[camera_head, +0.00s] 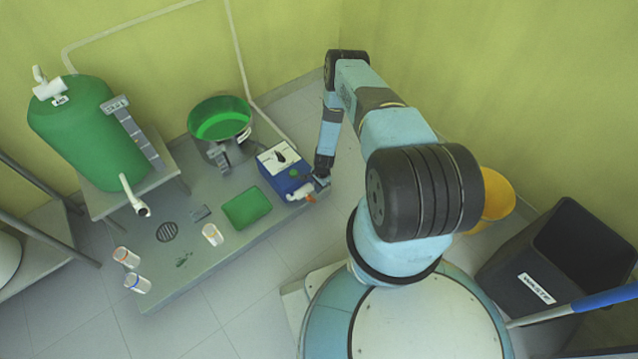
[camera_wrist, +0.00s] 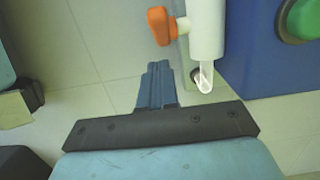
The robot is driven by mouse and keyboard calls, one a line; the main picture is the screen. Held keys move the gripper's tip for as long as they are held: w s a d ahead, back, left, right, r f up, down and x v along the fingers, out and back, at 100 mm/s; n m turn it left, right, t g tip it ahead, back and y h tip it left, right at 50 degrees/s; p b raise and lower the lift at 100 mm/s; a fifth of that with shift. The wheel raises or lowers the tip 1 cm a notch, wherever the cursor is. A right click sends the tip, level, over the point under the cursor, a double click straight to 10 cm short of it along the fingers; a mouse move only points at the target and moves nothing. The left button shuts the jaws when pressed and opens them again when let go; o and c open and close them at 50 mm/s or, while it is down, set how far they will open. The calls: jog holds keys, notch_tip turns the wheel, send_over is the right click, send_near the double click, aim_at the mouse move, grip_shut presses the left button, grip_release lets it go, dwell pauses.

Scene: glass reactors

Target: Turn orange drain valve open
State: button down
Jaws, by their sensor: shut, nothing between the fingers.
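The orange drain valve handle (camera_wrist: 159,26) shows at the top of the wrist view, on the left side of a white drain pipe (camera_wrist: 206,30) with a slanted open end. The pipe belongs to a blue box (camera_head: 284,178) with a white top, at the right end of the grey platform in the head view. The orange handle is small there (camera_head: 309,198). My gripper (camera_wrist: 158,68) is shut and empty, with its fingertips just below the handle in the wrist view and apart from it in the picture. In the head view the gripper is beside the box's right end, partly hidden.
A green button (camera_wrist: 303,18) is on the box's side. The grey platform (camera_head: 210,258) also holds a green pad (camera_head: 246,208), several small jars and a green-lined pot (camera_head: 220,121). A green tank (camera_head: 80,130) stands left. A yellow bucket (camera_head: 497,195) and black bin (camera_head: 560,255) stand right.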

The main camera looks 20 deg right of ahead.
aim_at(312, 198)
jog(key=shift+s+a+f, duration=0.2)
jog(key=shift+a+f, duration=0.2)
jog(key=shift+a, duration=0.3)
jog(key=shift+s+a+f, duration=0.2)
jog(key=shift+a+f, duration=0.15)
jog(key=shift+a, duration=0.35)
